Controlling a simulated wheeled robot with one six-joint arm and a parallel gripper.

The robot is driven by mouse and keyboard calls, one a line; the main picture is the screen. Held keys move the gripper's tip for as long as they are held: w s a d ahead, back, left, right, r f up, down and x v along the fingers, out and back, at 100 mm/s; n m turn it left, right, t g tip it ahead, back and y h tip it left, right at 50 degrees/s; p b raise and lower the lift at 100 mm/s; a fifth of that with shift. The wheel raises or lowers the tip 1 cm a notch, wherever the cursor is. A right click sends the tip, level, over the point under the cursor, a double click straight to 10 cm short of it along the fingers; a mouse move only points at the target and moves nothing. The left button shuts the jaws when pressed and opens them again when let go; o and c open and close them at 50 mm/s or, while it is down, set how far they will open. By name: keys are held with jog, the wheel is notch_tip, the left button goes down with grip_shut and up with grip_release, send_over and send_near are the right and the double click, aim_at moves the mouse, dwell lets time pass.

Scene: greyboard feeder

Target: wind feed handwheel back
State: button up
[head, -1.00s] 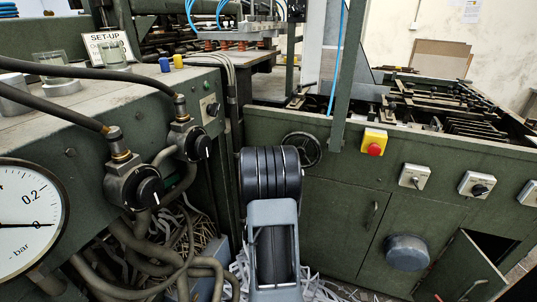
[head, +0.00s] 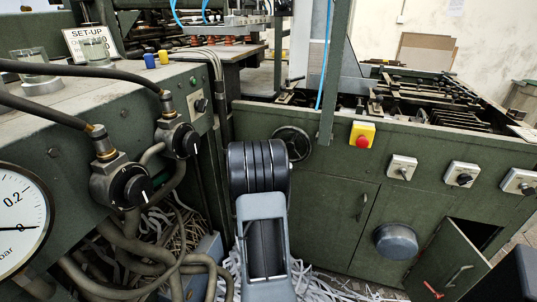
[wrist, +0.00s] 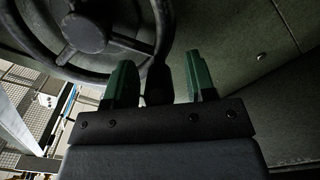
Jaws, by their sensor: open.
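The feed handwheel (head: 303,153) is a dark round wheel on the green machine front, partly hidden behind my arm in the head view. In the wrist view the handwheel (wrist: 87,31) fills the upper left, with its hub, spokes and thick rim close to my gripper. My gripper (wrist: 161,82) is open, its two green fingers apart at the right lower side of the rim. A dark knob-like piece, seemingly the wheel's handle (wrist: 158,82), shows between the fingers; I cannot tell whether they touch it. The fingertips are hidden in the head view.
A yellow box with a red button (head: 362,135) and several grey switches sit right of the wheel. A round grey cover (head: 396,242) and an open cabinet door (head: 448,265) are below. On the left stand a gauge (head: 20,222), black knobs and hoses. Paper strips litter the floor.

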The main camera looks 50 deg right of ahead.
jog(key=p+v, duration=0.1)
jog(key=v, duration=1.2)
jog(key=shift+s+a, duration=0.15)
jog(key=shift+a, duration=0.2)
